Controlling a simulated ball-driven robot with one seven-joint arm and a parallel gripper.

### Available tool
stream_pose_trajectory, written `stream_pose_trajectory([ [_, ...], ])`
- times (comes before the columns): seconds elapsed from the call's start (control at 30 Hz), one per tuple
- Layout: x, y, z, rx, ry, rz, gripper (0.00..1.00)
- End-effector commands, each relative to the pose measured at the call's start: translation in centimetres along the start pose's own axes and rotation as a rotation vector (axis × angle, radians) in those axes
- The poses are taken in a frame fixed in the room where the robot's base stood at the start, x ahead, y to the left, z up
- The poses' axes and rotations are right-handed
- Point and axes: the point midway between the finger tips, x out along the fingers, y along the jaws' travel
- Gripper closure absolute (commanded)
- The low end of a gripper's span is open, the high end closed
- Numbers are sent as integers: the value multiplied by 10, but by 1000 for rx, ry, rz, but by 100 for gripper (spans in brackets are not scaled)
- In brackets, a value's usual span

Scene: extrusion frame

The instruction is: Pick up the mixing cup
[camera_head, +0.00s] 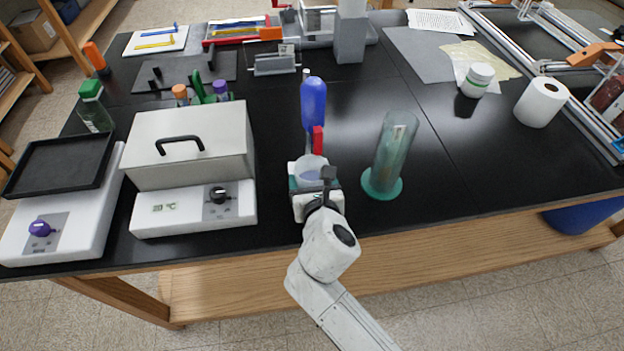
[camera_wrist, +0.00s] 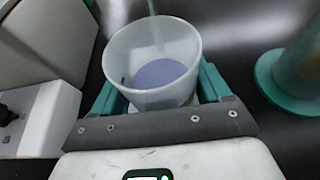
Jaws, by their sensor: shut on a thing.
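The mixing cup (camera_wrist: 135,50) is a translucent whitish cup, upright, with a blue-grey area visible inside it. In the wrist view it stands between the green fingers of my gripper (camera_wrist: 165,92), one on each side, and the fingers are shut on it. In the head view the cup (camera_head: 311,163) is partly hidden by my gripper (camera_head: 316,180), near the front of the black table. Whether the cup's base touches the table is hidden.
A blue bottle (camera_head: 313,102) stands just behind the cup. A tall green cylinder (camera_head: 394,148) on a round base is close on the right. A metal-lidded water bath (camera_head: 190,147) is on the left. Open black table (camera_head: 480,165) lies farther right.

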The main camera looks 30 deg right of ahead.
Motion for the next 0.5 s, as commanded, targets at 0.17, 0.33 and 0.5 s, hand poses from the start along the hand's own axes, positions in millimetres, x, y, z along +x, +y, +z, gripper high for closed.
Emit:
stream_pose_trajectory([
  [0.17, -1, 0, 2, 0, -1, 0, 57],
  [0.33, -4, 0, 10, 0, -3, 1, 57],
  [0.5, -8, 1, 21, 1, -3, 2, 57],
])
